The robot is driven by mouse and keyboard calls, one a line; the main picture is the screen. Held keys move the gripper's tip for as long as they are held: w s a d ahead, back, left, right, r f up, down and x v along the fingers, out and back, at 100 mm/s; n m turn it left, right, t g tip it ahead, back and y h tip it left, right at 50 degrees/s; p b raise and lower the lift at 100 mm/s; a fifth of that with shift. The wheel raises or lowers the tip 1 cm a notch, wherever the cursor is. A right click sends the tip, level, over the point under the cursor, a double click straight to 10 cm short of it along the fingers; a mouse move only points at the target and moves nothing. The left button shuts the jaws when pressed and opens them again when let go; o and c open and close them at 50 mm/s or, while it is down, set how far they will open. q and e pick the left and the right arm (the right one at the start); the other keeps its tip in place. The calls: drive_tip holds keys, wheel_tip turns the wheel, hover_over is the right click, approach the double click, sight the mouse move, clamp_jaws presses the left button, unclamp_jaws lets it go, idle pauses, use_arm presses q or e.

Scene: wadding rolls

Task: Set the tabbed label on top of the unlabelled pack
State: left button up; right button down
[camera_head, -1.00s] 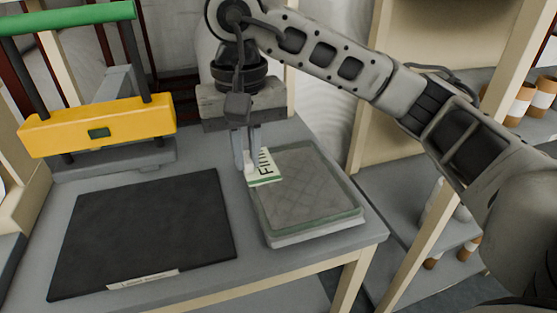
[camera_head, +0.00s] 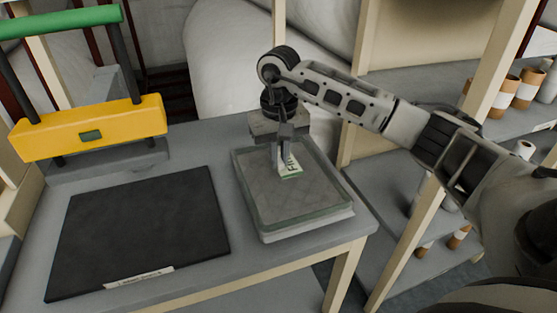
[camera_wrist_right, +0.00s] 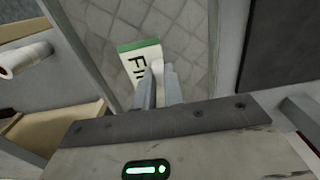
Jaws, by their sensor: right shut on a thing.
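The pack (camera_head: 290,205) is a flat grey quilted square in a clear wrapping with a pale edge, lying on the table. The tabbed label (camera_head: 292,168) is white with dark lettering and a green edge. My right gripper (camera_head: 281,158) is shut on the label's tab and holds it over the far half of the pack. In the right wrist view, the label (camera_wrist_right: 137,62) sticks out from the fingers (camera_wrist_right: 160,85) above the quilted surface (camera_wrist_right: 180,25). I cannot tell whether the label touches the pack. My left gripper is not in view.
A black mat (camera_head: 140,230) with a white strip on its front edge lies left of the pack. A yellow press (camera_head: 90,130) with a green bar stands at the back left. Shelves with rolls (camera_head: 528,88) are at the right. Bare grey table surrounds the mat.

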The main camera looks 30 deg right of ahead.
drive_tip(key=shift+f, duration=0.95)
drive_tip(key=shift+f, duration=0.1)
drive_tip(key=shift+f, duration=0.15)
drive_tip(key=c, duration=1.5)
unclamp_jaws()
